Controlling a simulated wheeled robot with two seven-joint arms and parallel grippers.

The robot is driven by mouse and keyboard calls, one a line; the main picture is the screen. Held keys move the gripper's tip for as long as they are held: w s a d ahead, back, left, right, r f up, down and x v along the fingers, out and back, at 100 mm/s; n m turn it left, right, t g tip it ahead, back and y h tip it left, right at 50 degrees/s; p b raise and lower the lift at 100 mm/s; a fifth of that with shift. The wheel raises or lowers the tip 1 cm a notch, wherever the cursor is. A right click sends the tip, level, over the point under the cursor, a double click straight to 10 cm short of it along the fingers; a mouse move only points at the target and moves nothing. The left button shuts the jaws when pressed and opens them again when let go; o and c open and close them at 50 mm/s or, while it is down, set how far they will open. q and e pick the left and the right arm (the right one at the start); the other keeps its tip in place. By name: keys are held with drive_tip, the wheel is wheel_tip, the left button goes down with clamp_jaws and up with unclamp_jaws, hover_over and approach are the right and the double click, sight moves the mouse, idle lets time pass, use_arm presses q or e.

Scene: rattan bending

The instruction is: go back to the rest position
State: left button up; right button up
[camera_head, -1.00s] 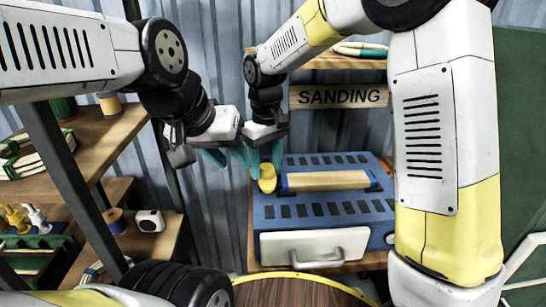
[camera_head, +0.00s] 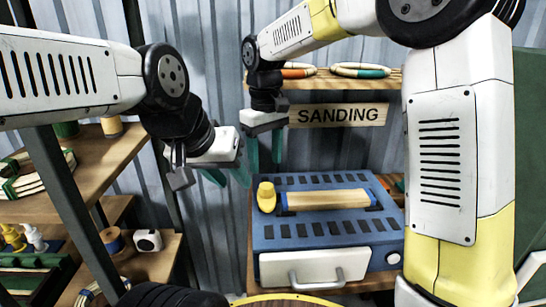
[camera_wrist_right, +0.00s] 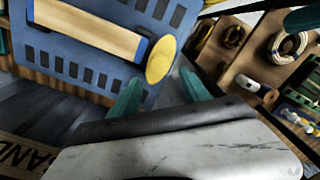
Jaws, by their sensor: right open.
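No task object is named. My left gripper (camera_head: 228,176) hangs in front of the corrugated wall, left of the blue box, with its two teal fingers apart and nothing seen between them. My right gripper (camera_head: 265,152) is just right of it, above the box's back left corner, fingers pointing down, open and empty. In the right wrist view the right gripper's fingers (camera_wrist_right: 158,92) are also apart. The yellow knob (camera_head: 266,196) on the blue box (camera_head: 335,238) stands below the right gripper, apart from it.
A wooden bar (camera_head: 328,199) lies on the box. A SANDING sign (camera_head: 338,115) and a shelf with rattan rings (camera_head: 360,71) are behind. Wooden shelves (camera_head: 90,155) with spools and coils stand at left. A round yellow rim (camera_head: 290,298) shows at the bottom.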

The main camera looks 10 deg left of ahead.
drive_tip(key=s+d+r+m+t+y, duration=0.1)
drive_tip(key=s+d+r+m+t, duration=0.3)
drive_tip(key=d, duration=0.6)
drive_tip(key=s+d+r+m+y, duration=0.1)
drive_tip(key=s+d+r+m, duration=0.1)
drive_tip(key=s+d, duration=0.5)
drive_tip(key=s+d+f+m+t, duration=0.2)
drive_tip(key=s+d+m, duration=0.1)
drive_tip(key=d, duration=0.4)
drive_tip(key=shift+s+d+f, duration=0.15)
drive_tip(key=shift+s+d, duration=0.05)
drive_tip(key=shift+s, duration=0.7)
